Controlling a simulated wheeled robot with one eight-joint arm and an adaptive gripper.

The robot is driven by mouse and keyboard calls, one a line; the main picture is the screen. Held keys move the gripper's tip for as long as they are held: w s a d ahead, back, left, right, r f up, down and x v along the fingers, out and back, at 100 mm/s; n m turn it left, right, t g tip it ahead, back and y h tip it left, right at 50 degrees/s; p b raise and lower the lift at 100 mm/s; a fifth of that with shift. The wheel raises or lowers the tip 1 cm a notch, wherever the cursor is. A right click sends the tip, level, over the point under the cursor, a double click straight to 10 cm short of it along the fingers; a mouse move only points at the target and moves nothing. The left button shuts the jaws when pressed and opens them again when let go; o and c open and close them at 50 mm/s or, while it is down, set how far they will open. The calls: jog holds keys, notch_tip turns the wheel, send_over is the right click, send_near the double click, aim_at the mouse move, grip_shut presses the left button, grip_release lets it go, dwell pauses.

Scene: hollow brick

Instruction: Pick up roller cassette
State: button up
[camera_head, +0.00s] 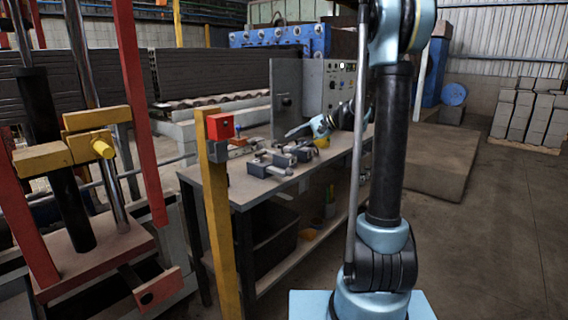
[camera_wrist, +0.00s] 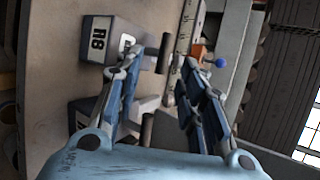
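Several grey roller cassettes (camera_head: 265,167) lie grouped on the workbench in the head view. In the wrist view, one grey block marked R8 (camera_wrist: 97,40) lies at upper left with a dark roller end (camera_wrist: 165,54) sticking out beside it. A second grey block (camera_wrist: 88,113) lies below it, partly behind my left finger. My gripper (camera_wrist: 160,75) is open, with its two blue fingers apart and nothing clearly held between them. In the head view my gripper (camera_head: 306,130) is above the bench, just behind the cassettes. Contact with a block cannot be told.
The workbench (camera_head: 232,190) has a dark bin (camera_head: 275,235) below. A yellow post (camera_head: 215,220) with a red box (camera_head: 220,125) stands before it. A control panel (camera_head: 335,85) rises behind. An orange part and blue knob (camera_wrist: 220,62) lie beyond my fingers.

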aim_at(286, 144)
jog(key=x, duration=0.3)
jog(key=shift+w+a, duration=0.1)
jog(key=shift+a, duration=0.05)
grip_shut()
jog(key=shift+r, duration=0.1)
